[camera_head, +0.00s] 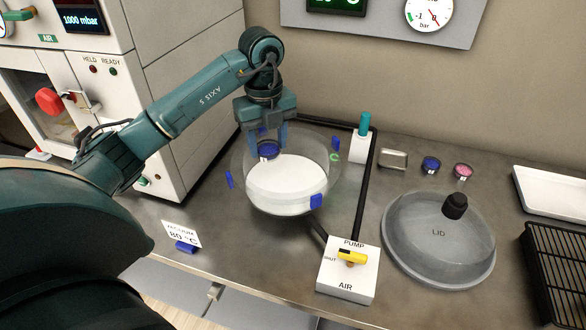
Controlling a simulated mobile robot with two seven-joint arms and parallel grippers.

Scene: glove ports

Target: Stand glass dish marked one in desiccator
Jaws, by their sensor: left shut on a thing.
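The desiccator (286,198) is a clear round bowl with a white plate inside, open at the top, with blue clips around it. My left gripper (268,141) reaches down into its back left part, fingers shut on a small glass dish with blue contents (268,151). The dish is upright, at the back left of the white plate; whether it touches the plate I cannot tell. Its mark cannot be read. The desiccator lid (438,240), with a black knob, lies on the bench to the right. My right gripper is not in view.
Another blue dish (430,165) and a pink dish (463,171) stand at the back right, beside a metal block (393,159). A pump/air valve box (348,270) with a yellow handle stands in front. A white tray (552,193) and black rack (558,268) are far right.

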